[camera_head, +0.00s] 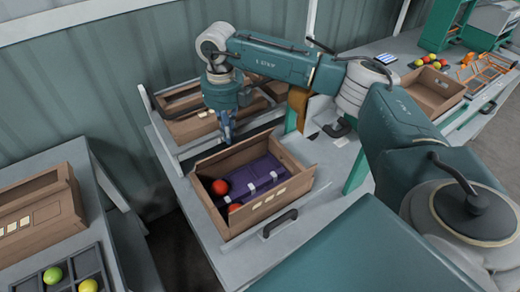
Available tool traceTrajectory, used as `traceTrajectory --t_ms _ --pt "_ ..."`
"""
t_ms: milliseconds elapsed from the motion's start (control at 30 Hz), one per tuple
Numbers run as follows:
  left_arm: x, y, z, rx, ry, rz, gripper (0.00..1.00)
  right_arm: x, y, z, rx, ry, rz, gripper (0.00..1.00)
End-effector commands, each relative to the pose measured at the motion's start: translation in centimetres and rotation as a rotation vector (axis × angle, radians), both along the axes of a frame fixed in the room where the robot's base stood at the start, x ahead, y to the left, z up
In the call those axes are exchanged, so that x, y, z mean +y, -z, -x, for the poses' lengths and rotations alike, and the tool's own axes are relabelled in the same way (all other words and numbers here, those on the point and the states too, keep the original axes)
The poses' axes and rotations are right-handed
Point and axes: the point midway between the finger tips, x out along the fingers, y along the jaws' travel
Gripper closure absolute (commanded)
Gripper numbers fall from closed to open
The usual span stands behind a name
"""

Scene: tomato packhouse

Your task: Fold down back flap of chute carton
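The open brown chute carton (268,207) stands on a grey surface in the middle of the view. A purple insert and red tomatoes (220,187) show inside it. Its back flap (232,155) appears to stand up along the far edge. My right gripper (226,138) points down just behind this flap, near its middle. Its fingers look close together, but I cannot tell whether they are open or shut, or whether they touch the flap. My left gripper is not in view.
Another carton (190,128) lies behind, beside a grey rail. A carton (40,215) and a dark divided tray (98,262) with green and yellow tomatoes are at left. An open carton (432,95) stands at right. A black handle (280,222) is at the chute carton's front.

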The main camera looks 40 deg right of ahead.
Motion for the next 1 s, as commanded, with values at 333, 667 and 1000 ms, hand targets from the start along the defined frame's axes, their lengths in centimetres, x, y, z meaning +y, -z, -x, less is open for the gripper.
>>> traceTrajectory --t_ms 333,667,1000 --pt "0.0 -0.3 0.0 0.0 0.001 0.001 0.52 0.1 -0.2 1.5 0.001 0.0 0.0 1.0" --pt "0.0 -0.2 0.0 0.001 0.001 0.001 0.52 0.2 -0.1 2.8 0.001 0.0 0.0 1.0" --pt "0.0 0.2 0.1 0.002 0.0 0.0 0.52 0.2 0.4 4.2 0.001 0.0 0.0 1.0"
